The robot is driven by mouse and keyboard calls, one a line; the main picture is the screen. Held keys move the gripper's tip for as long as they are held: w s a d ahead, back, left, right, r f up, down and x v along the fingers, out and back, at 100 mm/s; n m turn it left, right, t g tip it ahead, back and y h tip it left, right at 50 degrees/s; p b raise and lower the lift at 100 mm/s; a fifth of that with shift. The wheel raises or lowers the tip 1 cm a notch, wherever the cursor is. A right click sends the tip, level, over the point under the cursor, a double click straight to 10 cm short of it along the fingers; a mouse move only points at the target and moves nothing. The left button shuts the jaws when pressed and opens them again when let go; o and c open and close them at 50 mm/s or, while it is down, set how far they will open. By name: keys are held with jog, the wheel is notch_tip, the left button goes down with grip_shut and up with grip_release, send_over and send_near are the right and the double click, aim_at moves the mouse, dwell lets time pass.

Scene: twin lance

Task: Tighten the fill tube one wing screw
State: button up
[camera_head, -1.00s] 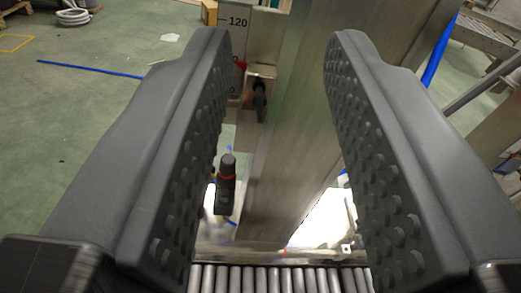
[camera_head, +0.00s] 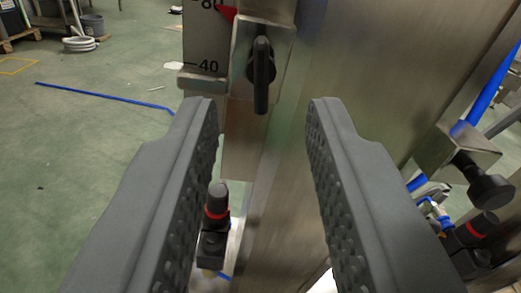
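A black wing screw (camera_head: 262,74) sits on a metal clamp block (camera_head: 243,45) in the upper middle, its wing standing upright. Beside it on the left is a scale plate (camera_head: 207,40) marked 80 and 40, with a red pointer (camera_head: 228,13). My gripper (camera_head: 264,105) is open, with one dark finger on each side of the picture's middle. The wing screw appears beyond and above the fingertips, between them from left to right. Nothing is held. I cannot tell whether this screw belongs to fill tube one.
A broad steel column (camera_head: 345,90) fills the middle right. A black knob (camera_head: 485,185) on a metal block stands at the right. A black fitting with a red ring (camera_head: 216,205) is by the left finger. Green floor (camera_head: 90,140) lies open at left.

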aim_at(262, 83)
jog(key=shift+w+a, duration=0.2)
jog(key=shift+w, duration=0.75)
jog(key=shift+w+a, duration=0.15)
jog(key=shift+w, duration=0.75)
jog(key=shift+w+a, duration=0.2)
jog(key=shift+w, duration=0.75)
grip_shut()
